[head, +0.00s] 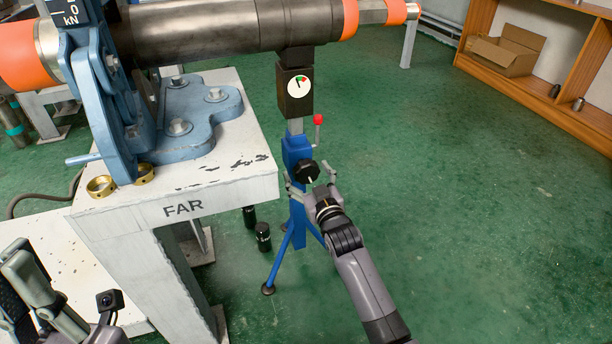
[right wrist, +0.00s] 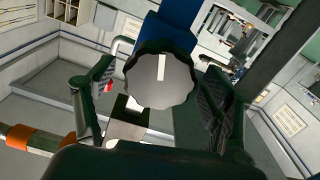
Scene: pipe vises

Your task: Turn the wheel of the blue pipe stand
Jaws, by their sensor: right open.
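The blue pipe stand (head: 298,150) stands on the green floor beside the white table, with a round gauge (head: 298,87) on its dark upper block under the pipe. Its black scalloped wheel (head: 306,172) faces my right gripper. My right gripper (head: 312,182) is open, with one finger on each side of the wheel. In the right wrist view the wheel (right wrist: 160,78) with a white mark sits between the spread fingers (right wrist: 158,98); I cannot tell whether they touch it.
A large dark pipe (head: 220,28) with orange bands runs across the top, held by a blue vise (head: 180,115) on the white table marked FAR (head: 250,190). Black cylinders (head: 263,236) stand on the floor left of the stand. Floor to the right is clear, up to a wooden shelf (head: 560,100).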

